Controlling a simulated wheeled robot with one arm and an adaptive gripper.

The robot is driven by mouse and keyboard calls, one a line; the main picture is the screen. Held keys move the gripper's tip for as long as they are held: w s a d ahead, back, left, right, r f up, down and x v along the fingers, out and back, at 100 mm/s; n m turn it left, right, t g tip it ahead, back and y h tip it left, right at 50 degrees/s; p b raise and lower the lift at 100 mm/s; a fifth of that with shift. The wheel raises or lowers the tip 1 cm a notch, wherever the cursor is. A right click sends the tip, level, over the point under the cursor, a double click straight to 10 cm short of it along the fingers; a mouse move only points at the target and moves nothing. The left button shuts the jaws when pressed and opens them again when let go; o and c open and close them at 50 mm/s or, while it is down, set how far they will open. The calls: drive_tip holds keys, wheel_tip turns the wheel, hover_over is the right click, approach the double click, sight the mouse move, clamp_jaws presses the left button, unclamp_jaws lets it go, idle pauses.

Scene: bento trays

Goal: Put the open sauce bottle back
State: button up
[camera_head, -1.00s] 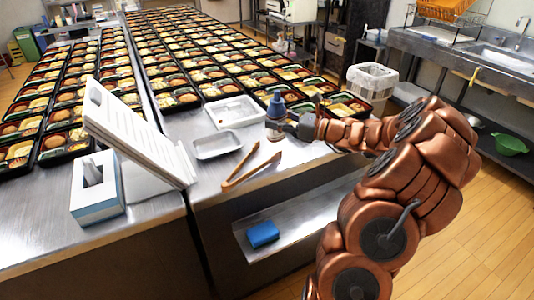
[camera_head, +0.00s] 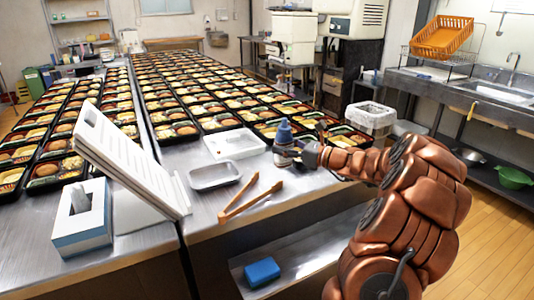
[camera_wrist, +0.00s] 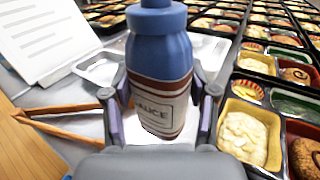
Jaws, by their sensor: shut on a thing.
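The sauce bottle (camera_head: 284,143) has a blue pointed top and a label reading "AUCE" in the wrist view (camera_wrist: 160,85). It stands upright between the fingers of my gripper (camera_head: 298,155), which is shut on it. In the wrist view, my gripper (camera_wrist: 158,108) has one finger on each side of the bottle. The bottle is over the steel table, right of the white tray (camera_head: 262,146). I cannot tell whether its base touches the table. Whether its top is open does not show.
A metal tray (camera_head: 193,181) and wooden tongs (camera_head: 248,200) lie left of the bottle. Rows of filled bento trays (camera_head: 205,110) cover the table behind. A leaning white document stand (camera_head: 130,160) and tissue box (camera_head: 85,225) are at left. A blue sponge (camera_head: 262,271) lies on the lower shelf.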

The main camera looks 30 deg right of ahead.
drive_tip(key=shift+w+a+f, duration=0.35)
drive_tip(key=shift+w+f, duration=0.35)
drive_tip(key=shift+w, duration=0.4)
drive_tip(key=shift+w+a+f, duration=0.3)
drive_tip(key=shift+w+f, duration=0.45)
drive_tip(key=shift+w, duration=0.35)
drive_tip(key=shift+w+a+f, duration=0.35)
drive_tip(key=shift+w+f, duration=0.35)
drive_tip(key=shift+w, duration=0.4)
drive_tip(key=o, duration=0.6)
drive_tip(key=shift+f, duration=0.1)
